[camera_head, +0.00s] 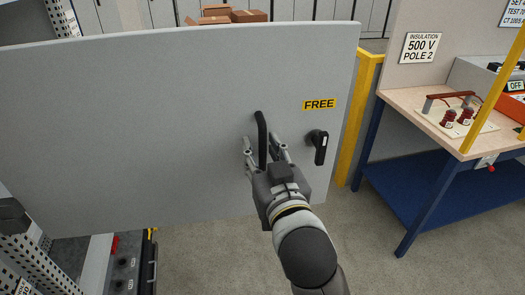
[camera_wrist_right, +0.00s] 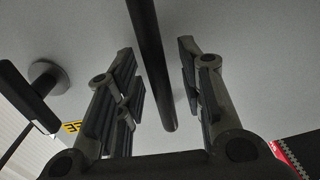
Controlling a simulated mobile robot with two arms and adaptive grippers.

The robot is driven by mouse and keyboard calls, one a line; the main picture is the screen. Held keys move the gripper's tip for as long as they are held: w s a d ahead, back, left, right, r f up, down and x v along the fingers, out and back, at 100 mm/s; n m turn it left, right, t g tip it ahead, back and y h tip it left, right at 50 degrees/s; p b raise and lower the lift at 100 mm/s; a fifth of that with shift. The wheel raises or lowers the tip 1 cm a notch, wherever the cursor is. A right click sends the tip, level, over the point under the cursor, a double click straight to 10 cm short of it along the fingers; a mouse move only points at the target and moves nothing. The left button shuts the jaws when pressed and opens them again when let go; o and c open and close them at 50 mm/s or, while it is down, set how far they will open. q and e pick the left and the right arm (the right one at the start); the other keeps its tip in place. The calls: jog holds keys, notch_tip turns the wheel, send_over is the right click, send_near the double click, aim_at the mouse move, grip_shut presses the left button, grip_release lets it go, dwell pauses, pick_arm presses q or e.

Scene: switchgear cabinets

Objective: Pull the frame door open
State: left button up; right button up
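The frame door is a large grey panel (camera_head: 150,130) filling the left and middle of the head view. It has a black vertical bar handle (camera_head: 262,135), a black rotary lever (camera_head: 320,146) to its right and a yellow FREE label (camera_head: 320,104). My right gripper (camera_head: 264,148) is at the bar handle, with one finger on each side. In the right wrist view the bar (camera_wrist_right: 152,65) runs between the open fingers, with a gap visible on both sides. The lever (camera_wrist_right: 45,85) shows at left there. My left gripper is not in view.
A workbench (camera_head: 425,105) with a blue lower shelf stands at right, beside a yellow post (camera_head: 357,120). Perforated cabinet rails (camera_head: 45,262) and a black unit (camera_head: 122,275) show at lower left. Cardboard boxes (camera_head: 225,15) are behind the door. Floor in front is clear.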

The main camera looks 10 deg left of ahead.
jog(key=shift+s, duration=0.15)
jog(key=v, duration=0.7)
jog(key=shift+s+d, duration=0.1)
